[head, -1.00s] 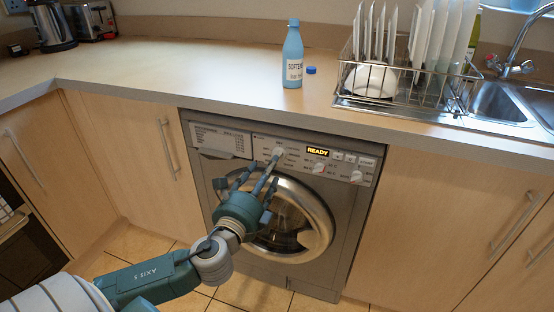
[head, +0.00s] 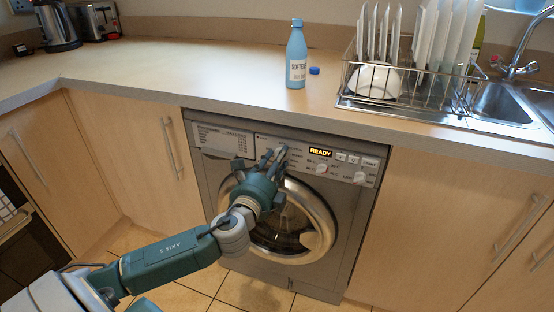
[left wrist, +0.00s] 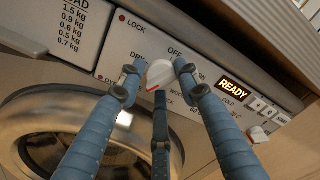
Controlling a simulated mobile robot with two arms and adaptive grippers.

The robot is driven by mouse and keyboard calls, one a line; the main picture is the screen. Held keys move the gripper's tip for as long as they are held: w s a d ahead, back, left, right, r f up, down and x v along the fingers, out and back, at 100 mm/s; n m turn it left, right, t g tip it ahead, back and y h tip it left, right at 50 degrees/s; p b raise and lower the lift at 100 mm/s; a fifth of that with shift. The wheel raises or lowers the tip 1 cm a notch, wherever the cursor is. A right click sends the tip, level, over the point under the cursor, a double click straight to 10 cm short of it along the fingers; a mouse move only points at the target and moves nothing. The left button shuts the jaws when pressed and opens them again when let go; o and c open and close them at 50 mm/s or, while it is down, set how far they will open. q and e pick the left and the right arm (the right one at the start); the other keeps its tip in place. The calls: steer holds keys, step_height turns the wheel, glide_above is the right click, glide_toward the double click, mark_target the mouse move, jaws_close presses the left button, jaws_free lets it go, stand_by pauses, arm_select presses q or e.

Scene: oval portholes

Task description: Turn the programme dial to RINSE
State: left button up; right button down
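The programme dial (left wrist: 160,73) is a white knob with a red mark at its lower left in the left wrist view. "OFF" is printed above it; other labels around it are partly covered, and I cannot read RINSE. In the head view the dial is mostly hidden by my fingers. My left gripper (head: 274,154) is at the upper left of the washing machine (head: 222,247). In the left wrist view its fingers (left wrist: 158,75) stand left, right and below the dial, spread around it, with small gaps at the sides. My right gripper is not in view.
The lit display (head: 320,153) reads READY. Two smaller knobs (head: 321,169) (head: 360,177) sit right of the dial. The round door (head: 318,240) lies below. A softener bottle (head: 296,60), blue cap (head: 314,71) and dish rack (head: 405,108) stand on the worktop above.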

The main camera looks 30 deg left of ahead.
arm_select(q)
steer(key=shift+a+r+n, duration=0.1)
steer(key=shift+n, duration=0.3)
steer(key=shift+c, duration=0.3)
steer(key=o, duration=1.1)
steer(key=shift+r, duration=0.1)
steer(key=shift+s, duration=0.1)
steer(key=v, duration=1.1)
steer(key=shift+s, duration=0.4)
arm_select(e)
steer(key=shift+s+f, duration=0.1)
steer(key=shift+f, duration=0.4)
